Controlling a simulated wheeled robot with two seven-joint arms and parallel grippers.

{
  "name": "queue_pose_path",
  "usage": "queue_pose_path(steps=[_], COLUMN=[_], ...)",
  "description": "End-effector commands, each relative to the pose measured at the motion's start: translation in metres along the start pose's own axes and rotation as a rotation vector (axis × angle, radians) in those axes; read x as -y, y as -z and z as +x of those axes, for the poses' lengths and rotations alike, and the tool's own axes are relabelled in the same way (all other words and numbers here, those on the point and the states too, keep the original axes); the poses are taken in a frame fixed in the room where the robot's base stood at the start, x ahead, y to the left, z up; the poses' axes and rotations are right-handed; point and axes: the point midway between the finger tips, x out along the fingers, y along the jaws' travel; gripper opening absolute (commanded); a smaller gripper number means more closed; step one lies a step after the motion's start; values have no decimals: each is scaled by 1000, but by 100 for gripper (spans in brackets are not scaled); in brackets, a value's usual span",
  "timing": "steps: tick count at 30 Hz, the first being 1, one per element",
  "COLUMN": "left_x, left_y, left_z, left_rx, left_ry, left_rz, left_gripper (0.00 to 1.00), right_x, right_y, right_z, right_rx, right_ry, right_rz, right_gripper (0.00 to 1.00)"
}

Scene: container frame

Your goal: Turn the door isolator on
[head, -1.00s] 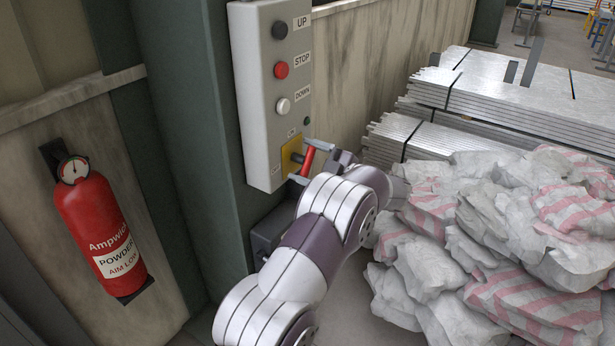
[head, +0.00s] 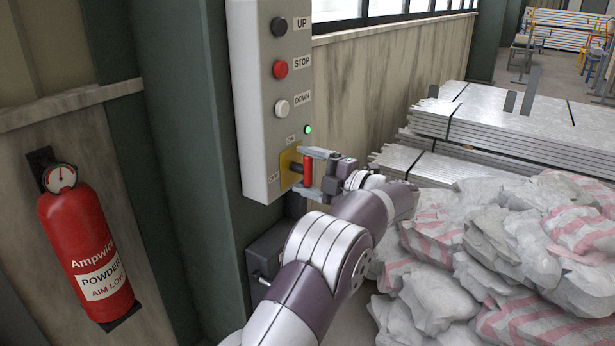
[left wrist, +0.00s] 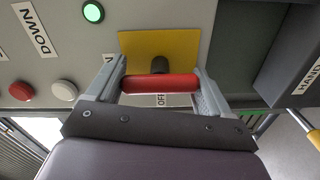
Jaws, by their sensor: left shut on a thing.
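The door isolator is a red handle (head: 308,171) on a dark shaft over a yellow plate (head: 287,168), low on the grey control box (head: 262,100). The handle stands upright in the head view, level with the plate. A small lamp (head: 307,129) above it glows green; it also shows in the left wrist view (left wrist: 93,13). My left gripper (head: 314,171) is shut on the red handle (left wrist: 160,84), with one finger at each end of it in the left wrist view. My right gripper is not in view.
The box also carries a black UP button (head: 279,27), a red STOP button (head: 280,68) and a white DOWN button (head: 281,107). A fire extinguisher (head: 88,250) hangs at left. Bags (head: 500,260) and stacked panels (head: 490,130) fill the right.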

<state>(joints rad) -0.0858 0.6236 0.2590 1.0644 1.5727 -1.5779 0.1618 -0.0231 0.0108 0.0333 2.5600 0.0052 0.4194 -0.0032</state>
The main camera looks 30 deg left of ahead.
Motion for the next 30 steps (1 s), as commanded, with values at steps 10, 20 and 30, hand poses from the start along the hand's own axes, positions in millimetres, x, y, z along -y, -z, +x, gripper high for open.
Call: queue_pose_path(steps=[10,20,30], left_x=[2,1,1], left_y=[0,0,-1], left_z=[0,0,-50], left_rx=[0,0,5], left_ry=[3,2,0], left_rz=[-3,-4,-4], left_gripper=[50,96,96], right_x=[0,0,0], right_y=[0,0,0], right_z=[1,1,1], right_rx=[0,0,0], right_ry=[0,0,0], right_rz=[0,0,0], right_gripper=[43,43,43])
